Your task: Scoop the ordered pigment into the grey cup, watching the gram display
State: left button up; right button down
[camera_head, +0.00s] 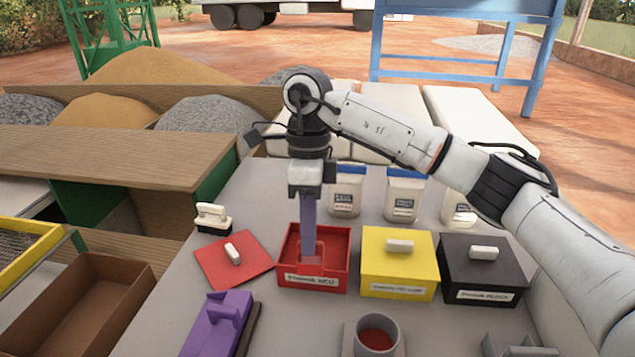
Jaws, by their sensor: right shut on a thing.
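My right gripper (309,190) points straight down and is shut on an upright purple tool (308,225), likely the scoop. The tool's lower end is inside the open red pigment box (288,277), whose front label is only partly readable. Its tip is hard to make out against the red inside. The grey cup (377,349) stands at the bottom edge on a light square base (349,340), with red pigment (376,340) in it. I cannot see a gram display or its reading. My left gripper is not in view.
The red lid (215,268) lies left of the red box. Yellow (398,277) and black (482,271) boxes stand closed to its right. White jars (403,197) stand behind. A purple tool with a handle (212,335) lies front left; a small white-handled thing (212,215) stands behind the lid.

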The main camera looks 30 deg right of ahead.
jog(key=w+d+r+m+t+h, duration=0.1)
jog(key=w+d+m+t, duration=0.3)
jog(key=m, duration=1.1)
jog(key=w+d+r+m+t+h, duration=0.1)
jog(key=w+d+m+t, duration=0.45)
jog(key=m, duration=1.05)
jog(key=f+g+b, duration=0.1)
jog(key=f+g, duration=0.1)
jog(key=f, duration=0.2)
jog(key=a+f+g+b, duration=0.1)
jog(key=f+g, duration=0.1)
jog(key=f, duration=0.2)
jog(key=a+f+g, duration=0.1)
jog(key=f+g, duration=0.1)
jog(key=f, duration=0.3)
jog(key=shift+s+y+b, duration=0.1)
jog(key=shift+y+b, duration=0.3)
jog(key=shift+w+f+g, duration=0.2)
jog(key=shift+w+g, duration=0.3)
jog(key=shift+g, duration=0.25)
jog(key=shift+w+g, duration=0.2)
jog(key=shift+g, duration=0.2)
notch_tip(320, 180, up, 14)
jog(key=w+p, duration=0.2)
jog(key=p, duration=0.1)
jog(key=shift+d+r, duration=0.25)
